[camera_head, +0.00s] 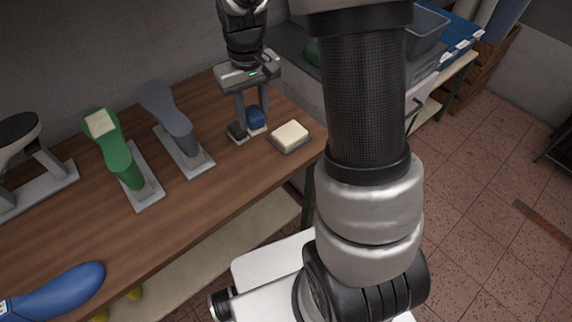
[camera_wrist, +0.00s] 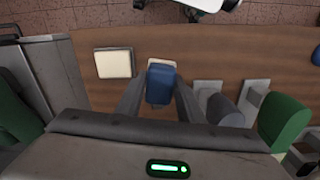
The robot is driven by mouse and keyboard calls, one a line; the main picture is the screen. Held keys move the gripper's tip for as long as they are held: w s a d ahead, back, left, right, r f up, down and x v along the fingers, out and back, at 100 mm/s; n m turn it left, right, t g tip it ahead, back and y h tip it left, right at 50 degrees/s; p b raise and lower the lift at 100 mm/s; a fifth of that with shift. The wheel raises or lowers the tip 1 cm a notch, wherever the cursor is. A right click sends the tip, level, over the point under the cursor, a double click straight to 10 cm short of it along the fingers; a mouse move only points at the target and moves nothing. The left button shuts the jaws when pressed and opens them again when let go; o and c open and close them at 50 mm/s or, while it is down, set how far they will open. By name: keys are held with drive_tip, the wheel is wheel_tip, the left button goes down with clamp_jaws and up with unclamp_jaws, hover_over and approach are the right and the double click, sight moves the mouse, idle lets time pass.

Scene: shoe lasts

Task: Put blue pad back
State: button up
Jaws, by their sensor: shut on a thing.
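The blue pad (camera_head: 256,117) is between the fingers of my gripper (camera_head: 249,126), low over the right part of the wooden workbench. In the wrist view the blue pad (camera_wrist: 160,86) sits between both fingers of my gripper (camera_wrist: 160,95), which are shut on it. A pale edge shows at the pad's far side; I cannot tell whether it belongs to the pad or to something under it. A cream pad (camera_head: 291,133) on a grey base lies just right of the gripper, apart from it. It also shows in the wrist view (camera_wrist: 114,63).
A grey-blue last (camera_head: 170,118) and a green last (camera_head: 113,150) with a cream top stand on plates left of the gripper. A dark last (camera_head: 20,132) stands at far left, a blue last (camera_head: 60,288) at front left. The wooden workbench (camera_head: 200,205) is clear in front.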

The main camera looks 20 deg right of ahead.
sight(262, 161)
drive_tip(key=shift+n, duration=0.4)
drive_tip(key=f+b, duration=0.2)
drive_tip(key=d+f+b, duration=0.1)
drive_tip(key=f+b, duration=0.1)
drive_tip(key=shift+w+b, duration=0.2)
drive_tip(key=shift+b, duration=0.2)
drive_tip(key=shift+n, duration=0.5)
wheel_tip(262, 161, down, 11)
drive_tip(key=b, duration=0.7)
drive_tip(key=shift+s, duration=0.1)
drive_tip(key=shift+f, duration=0.1)
drive_tip(key=shift+f+b, duration=0.15)
drive_tip(key=shift+b, duration=0.2)
drive_tip(key=o, duration=1)
drive_tip(key=shift+c, duration=0.2)
